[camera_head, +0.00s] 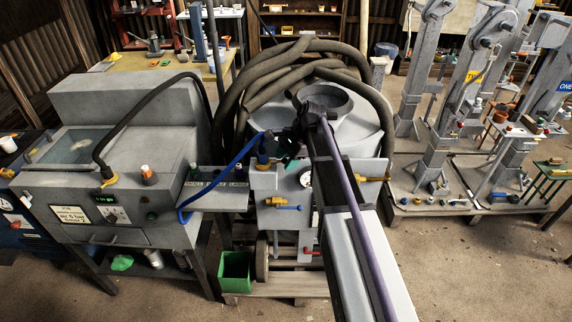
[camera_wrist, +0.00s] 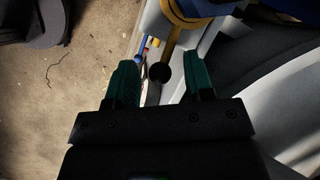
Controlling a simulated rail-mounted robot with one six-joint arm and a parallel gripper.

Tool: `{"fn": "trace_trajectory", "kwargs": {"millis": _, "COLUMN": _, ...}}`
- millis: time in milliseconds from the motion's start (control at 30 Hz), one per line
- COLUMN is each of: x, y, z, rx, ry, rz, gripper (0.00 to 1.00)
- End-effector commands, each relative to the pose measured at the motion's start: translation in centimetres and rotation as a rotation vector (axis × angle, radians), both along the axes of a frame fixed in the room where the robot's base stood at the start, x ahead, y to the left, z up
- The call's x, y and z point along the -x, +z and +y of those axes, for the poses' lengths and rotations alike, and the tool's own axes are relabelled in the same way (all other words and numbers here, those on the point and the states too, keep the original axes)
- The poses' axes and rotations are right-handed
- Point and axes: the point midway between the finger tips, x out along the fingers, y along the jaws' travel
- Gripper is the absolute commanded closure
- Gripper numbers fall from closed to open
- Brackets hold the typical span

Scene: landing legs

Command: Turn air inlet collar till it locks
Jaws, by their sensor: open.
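A dark fitting with a yellow ring (camera_head: 263,161) sits where the blue hose (camera_head: 218,180) meets the grey pot; I take it to be the air inlet collar, but cannot be sure. My gripper (camera_head: 290,160) is at the front of the pot, just right of this fitting, partly hidden by my arm. In the wrist view, my gripper's two green fingers (camera_wrist: 160,84) are apart, with nothing clamped between them. A yellow part (camera_wrist: 178,30) with a dark round end (camera_wrist: 160,72) lies beyond the fingertips. I cannot tell whether a finger touches it.
The grey pot (camera_head: 352,132) has thick dark hoses (camera_head: 232,100) looped over it. A yellow handle (camera_head: 372,179) sticks out at its right, and a blue-handled valve (camera_head: 288,207) is on its front. A grey cabinet (camera_head: 130,140) stands left. A green bin (camera_head: 236,271) is below.

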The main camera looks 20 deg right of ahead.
Motion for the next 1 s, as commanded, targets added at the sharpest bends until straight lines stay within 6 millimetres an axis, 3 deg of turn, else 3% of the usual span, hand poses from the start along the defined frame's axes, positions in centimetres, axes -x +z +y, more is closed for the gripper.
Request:
{"fn": "trace_trajectory", "kwargs": {"millis": 67, "x": 0.0, "y": 0.1, "z": 0.0, "rx": 0.0, "ry": 0.0, "rz": 0.0, "gripper": 0.52}}
{"fn": "trace_trajectory", "kwargs": {"millis": 567, "x": 0.0, "y": 0.1, "z": 0.0, "rx": 0.0, "ry": 0.001, "rz": 0.0, "gripper": 1.0}}
{"fn": "trace_trajectory", "kwargs": {"millis": 867, "x": 0.1, "y": 0.1, "z": -0.2, "rx": 0.002, "ry": -0.004, "rz": 0.001, "gripper": 1.0}}
{"fn": "trace_trajectory", "kwargs": {"millis": 1000, "x": 0.5, "y": 0.1, "z": -1.3, "rx": 0.002, "ry": -0.04, "rz": 0.002, "gripper": 1.0}}
